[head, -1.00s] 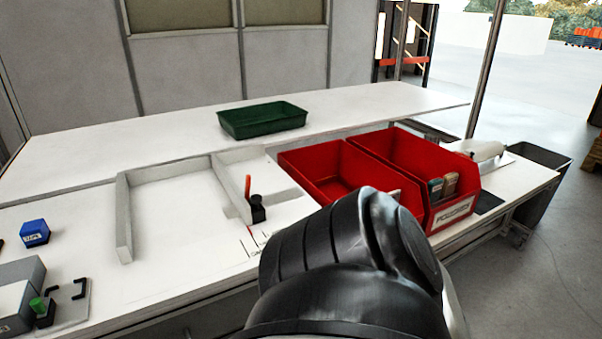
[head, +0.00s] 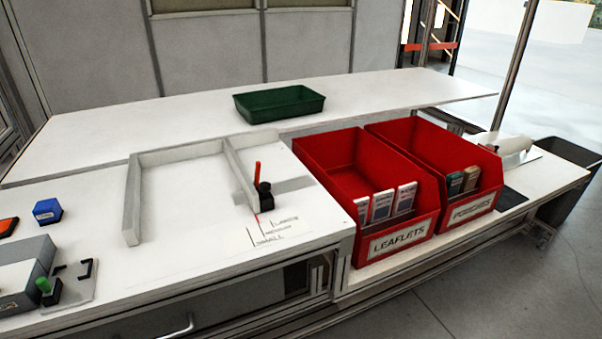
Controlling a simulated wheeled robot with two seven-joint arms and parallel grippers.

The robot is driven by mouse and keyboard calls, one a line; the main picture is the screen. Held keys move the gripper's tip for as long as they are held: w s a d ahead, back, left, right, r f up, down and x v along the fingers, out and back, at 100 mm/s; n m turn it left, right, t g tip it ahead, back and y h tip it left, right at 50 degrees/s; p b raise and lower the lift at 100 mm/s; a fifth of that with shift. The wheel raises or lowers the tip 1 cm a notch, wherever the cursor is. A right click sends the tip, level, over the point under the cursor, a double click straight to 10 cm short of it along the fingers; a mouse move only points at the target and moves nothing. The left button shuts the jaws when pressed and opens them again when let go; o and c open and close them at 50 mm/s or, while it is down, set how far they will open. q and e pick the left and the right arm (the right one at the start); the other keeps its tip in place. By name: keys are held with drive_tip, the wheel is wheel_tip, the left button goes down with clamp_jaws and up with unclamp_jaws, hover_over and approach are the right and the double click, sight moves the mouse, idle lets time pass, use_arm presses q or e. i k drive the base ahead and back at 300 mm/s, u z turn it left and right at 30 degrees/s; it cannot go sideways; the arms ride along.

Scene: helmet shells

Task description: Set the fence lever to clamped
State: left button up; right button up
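The fence (head: 240,171) is a pale grey bar on the white worktop, forming the right side of a shallow three-sided frame. Its lever (head: 257,174) has a thin red-orange handle that stands nearly upright on a black base (head: 264,196) at the fence's right side. A thin red pointer below the base is near printed size marks (head: 275,231) on the worktop. Neither of my grippers is in the head view, and nothing covers the lever.
Two red bins stand right of the fence, one labelled LEAFLETS (head: 399,243) and one POUCHES (head: 473,209). A green tray (head: 279,104) sits on the raised back shelf. A blue box (head: 47,211) and a grey device with a green knob (head: 43,285) are at left.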

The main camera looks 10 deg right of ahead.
sight(258, 166)
drive_tip(key=u, duration=2.75)
drive_tip(key=k, duration=1.25)
drive_tip(key=z, duration=1.2)
